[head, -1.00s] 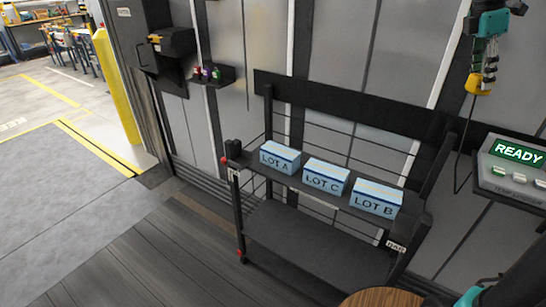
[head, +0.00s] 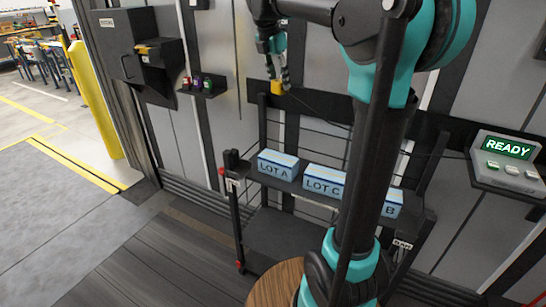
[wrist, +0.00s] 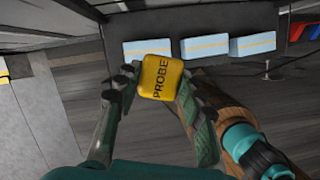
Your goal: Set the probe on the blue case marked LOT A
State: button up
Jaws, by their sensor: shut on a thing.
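The probe is a small yellow block marked PROBE (wrist: 161,77). My gripper (head: 277,80) is shut on it, and the probe hangs from the fingers above the rack in the head view. The gripper's two fingers (wrist: 158,84) hold the probe from both sides in the wrist view. The blue case marked LOT A (head: 277,164) sits at the left end of the rack's upper shelf, below the probe and apart from it. Its top looks bare.
The blue LOT C case (head: 322,181) stands right of LOT A. The LOT B case (head: 393,203) is partly hidden by my arm. The dark rack (head: 275,236) has a back rail. A READY panel (head: 507,155) is at right. A cable trails from the probe.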

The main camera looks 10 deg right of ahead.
jog(key=w+f+n+t, duration=0.1)
jog(key=w+f+n, duration=0.3)
jog(key=f, duration=0.5)
send_over(279, 156)
jog(key=s, duration=0.1)
jog(key=shift+y, duration=0.3)
jog(key=f, duration=1.5)
jog(key=shift+a+f, duration=0.15)
jog(key=shift+a, duration=0.2)
jog(key=shift+f, duration=2.15)
jog(key=o, duration=1.3)
jog(key=shift+f, duration=0.1)
jog(key=shift+c, duration=0.2)
